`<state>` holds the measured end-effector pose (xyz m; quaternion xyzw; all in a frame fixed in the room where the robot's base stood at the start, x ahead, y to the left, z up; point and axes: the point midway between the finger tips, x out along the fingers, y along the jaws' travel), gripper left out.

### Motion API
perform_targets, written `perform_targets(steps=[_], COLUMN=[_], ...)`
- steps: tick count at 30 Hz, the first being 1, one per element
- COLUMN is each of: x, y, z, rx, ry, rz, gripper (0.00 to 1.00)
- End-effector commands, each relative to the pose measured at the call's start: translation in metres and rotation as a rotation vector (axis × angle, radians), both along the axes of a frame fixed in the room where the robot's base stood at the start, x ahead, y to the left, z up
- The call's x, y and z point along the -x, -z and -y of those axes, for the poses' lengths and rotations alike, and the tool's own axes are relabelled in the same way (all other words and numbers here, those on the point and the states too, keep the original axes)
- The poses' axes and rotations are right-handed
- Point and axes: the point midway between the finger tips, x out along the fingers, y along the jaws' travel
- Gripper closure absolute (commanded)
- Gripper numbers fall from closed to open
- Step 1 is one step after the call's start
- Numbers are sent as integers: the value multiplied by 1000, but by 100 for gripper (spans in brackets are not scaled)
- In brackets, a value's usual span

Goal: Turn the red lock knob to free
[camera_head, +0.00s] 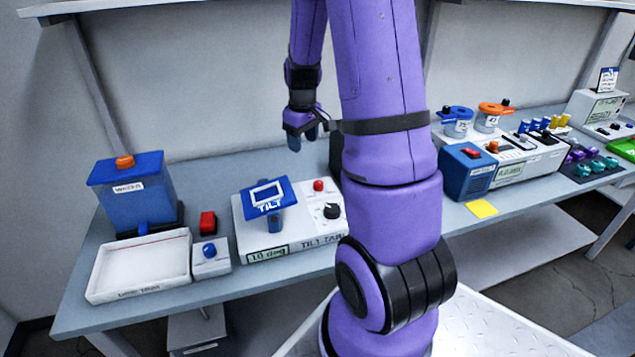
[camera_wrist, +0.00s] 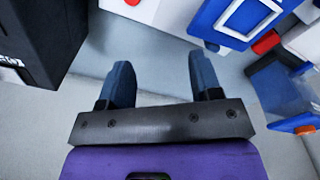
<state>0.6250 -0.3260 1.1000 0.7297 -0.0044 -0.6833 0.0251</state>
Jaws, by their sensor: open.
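The red lock knob (camera_head: 319,185) stands on top of the white tilt table (camera_head: 300,238), behind the black dial (camera_head: 332,211). The tilt table carries a tilted blue plate (camera_head: 262,196) marked TILT. In the wrist view, a red knob (camera_wrist: 132,2) is cut by the top edge, and the blue plate (camera_wrist: 238,18) shows at the upper right. My gripper (camera_head: 302,137) points down behind and above the tilt table, apart from the knob. Its two blue fingers (camera_wrist: 161,78) are spread with nothing between them.
A dark box (camera_wrist: 40,40) stands close to my gripper, left in the wrist view. A blue container with an orange knob (camera_head: 125,161), white tray (camera_head: 140,286), red block (camera_head: 207,222) and blue-button box (camera_head: 210,255) are left of the tilt table. Other devices (camera_head: 520,160) stand right.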

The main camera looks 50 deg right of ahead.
Motion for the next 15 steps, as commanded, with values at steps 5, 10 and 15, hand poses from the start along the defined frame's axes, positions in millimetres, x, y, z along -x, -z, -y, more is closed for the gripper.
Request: perform_targets(steps=[5,10,15], x=[4,8,8], y=[41,58,71], z=[32,46,48], rx=[0,-1,0], ry=[-3,-7,-9], rz=[-46,-64,-68], gripper=[42,42,42])
